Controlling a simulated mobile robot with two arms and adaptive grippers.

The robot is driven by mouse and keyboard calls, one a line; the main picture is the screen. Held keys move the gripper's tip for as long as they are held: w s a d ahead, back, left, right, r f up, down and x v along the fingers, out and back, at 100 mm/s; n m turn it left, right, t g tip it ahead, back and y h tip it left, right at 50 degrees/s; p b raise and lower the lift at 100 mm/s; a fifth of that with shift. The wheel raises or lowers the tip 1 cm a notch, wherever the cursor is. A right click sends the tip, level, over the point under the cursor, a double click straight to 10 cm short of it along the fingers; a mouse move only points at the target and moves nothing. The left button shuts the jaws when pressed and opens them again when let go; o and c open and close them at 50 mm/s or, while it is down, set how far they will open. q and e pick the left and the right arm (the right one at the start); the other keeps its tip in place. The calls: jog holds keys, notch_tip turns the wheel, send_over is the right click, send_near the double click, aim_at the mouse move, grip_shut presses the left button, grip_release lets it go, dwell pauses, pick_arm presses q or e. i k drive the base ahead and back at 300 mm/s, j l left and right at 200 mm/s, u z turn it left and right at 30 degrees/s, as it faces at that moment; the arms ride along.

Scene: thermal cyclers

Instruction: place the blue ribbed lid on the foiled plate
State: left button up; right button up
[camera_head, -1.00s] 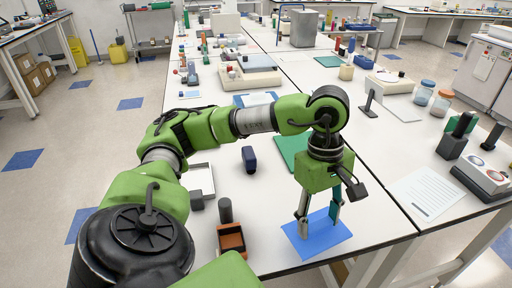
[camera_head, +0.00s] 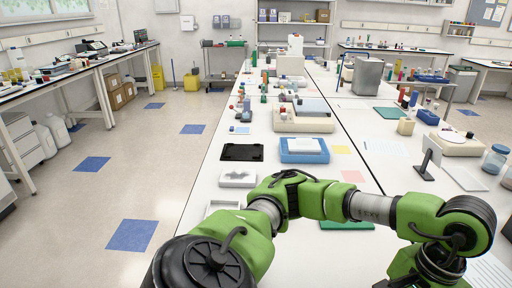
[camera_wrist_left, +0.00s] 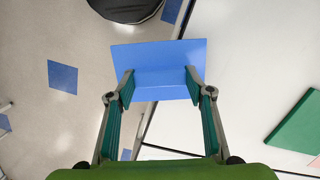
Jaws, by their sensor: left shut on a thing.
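In the left wrist view, my left gripper (camera_wrist_left: 160,83) is shut on the blue lid (camera_wrist_left: 158,58), a thin flat blue piece held between the two fingertips. The lid hangs over the table edge, with floor showing to the left and white tabletop to the right. Its ribs cannot be made out. In the head view, my left arm reaches to the lower right, and its fingers and the lid are below the picture. A white plate-like block (camera_head: 304,146) sits on a blue tray (camera_head: 304,158) mid-table; I cannot tell if it is the foiled plate. My right gripper is not in view.
A black tray (camera_head: 242,152) and a white shallow holder (camera_head: 238,178) lie left of the blue tray. A green mat shows in the wrist view (camera_wrist_left: 300,132). Jars (camera_head: 495,160) and a small stand (camera_head: 430,158) are at the right. Several instruments stand farther back.

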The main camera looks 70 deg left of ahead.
aim_at(238, 175)
jog(key=i+l+u, duration=0.1)
jog(key=i+u, duration=0.15)
jog(key=u, duration=0.2)
jog(key=i+l+u, duration=0.2)
jog(key=u, duration=0.2)
